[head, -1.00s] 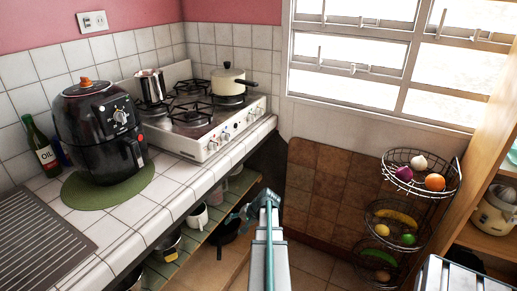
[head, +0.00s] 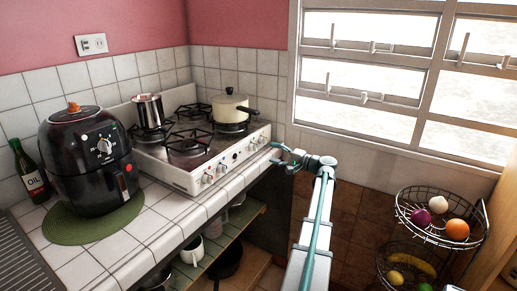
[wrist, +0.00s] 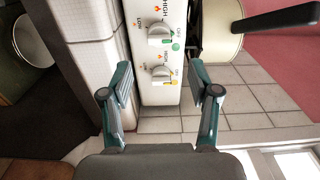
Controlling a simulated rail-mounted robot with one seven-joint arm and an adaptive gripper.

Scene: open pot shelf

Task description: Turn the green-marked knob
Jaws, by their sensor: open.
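The green-marked knob (wrist: 159,34) is a white knob on the stove's front panel, with a green dot beside it. It is the second knob from the panel's right end and shows small in the head view (head: 251,147). A yellow-marked knob (wrist: 162,73) is nearer my gripper in the wrist view. My gripper (wrist: 160,69) is open and empty, its fingers spread either side of the yellow-marked knob in that picture. The green-marked knob appears beyond the fingertips. In the head view my gripper (head: 276,153) is off the stove's right end, apart from the knobs.
The white stove (head: 180,175) stands on the tiled counter (head: 215,200). A cream pot (head: 229,109) with a dark handle sits on its back right burner. A black air fryer (head: 88,165) stands left. A wire fruit basket (head: 440,215) is at right. A lower shelf holds cookware.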

